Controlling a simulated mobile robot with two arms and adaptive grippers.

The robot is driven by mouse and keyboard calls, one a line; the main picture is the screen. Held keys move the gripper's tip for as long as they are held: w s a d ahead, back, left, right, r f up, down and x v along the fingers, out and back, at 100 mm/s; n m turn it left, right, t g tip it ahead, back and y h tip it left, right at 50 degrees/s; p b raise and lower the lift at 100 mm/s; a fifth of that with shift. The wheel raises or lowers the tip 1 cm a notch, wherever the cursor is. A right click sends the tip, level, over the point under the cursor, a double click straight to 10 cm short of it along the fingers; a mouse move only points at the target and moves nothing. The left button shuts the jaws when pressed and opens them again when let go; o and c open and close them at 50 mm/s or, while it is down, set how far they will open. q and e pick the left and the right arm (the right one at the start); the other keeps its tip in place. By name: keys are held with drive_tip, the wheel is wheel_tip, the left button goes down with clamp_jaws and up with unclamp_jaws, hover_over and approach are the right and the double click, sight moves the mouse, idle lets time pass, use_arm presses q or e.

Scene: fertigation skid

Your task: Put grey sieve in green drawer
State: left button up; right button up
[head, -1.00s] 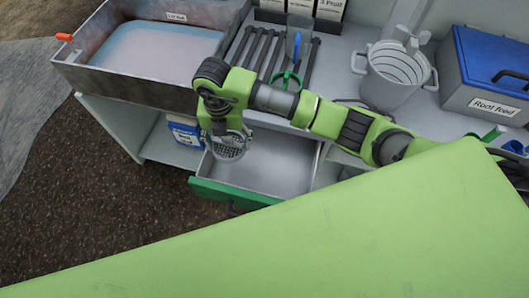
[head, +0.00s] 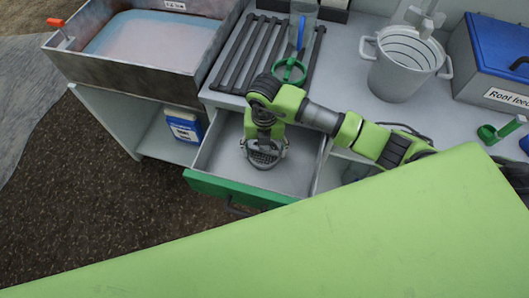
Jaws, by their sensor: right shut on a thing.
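The green drawer (head: 215,187) is pulled open below the counter, with a green front and a pale grey inside. The grey sieve (head: 264,158) is a round mesh piece inside the outline of the drawer. My right gripper (head: 264,146) points down over the drawer, shut on the sieve. The gripper hides part of the sieve, and I cannot tell whether the sieve touches the drawer floor. My left gripper is not in view.
A slatted rack (head: 243,62) with a green-handled tool (head: 289,70) lies on the counter behind the drawer. A basin (head: 90,66) stands left, a grey bucket (head: 400,75) and a blue box (head: 492,50) right. A blue-and-white container (head: 184,128) sits on the lower shelf.

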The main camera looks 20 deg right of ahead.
drive_tip(key=shift+f, duration=0.15)
drive_tip(key=o, duration=1.1)
drive_tip(key=shift+r, duration=0.2)
wheel_tip(320, 180, up, 12)
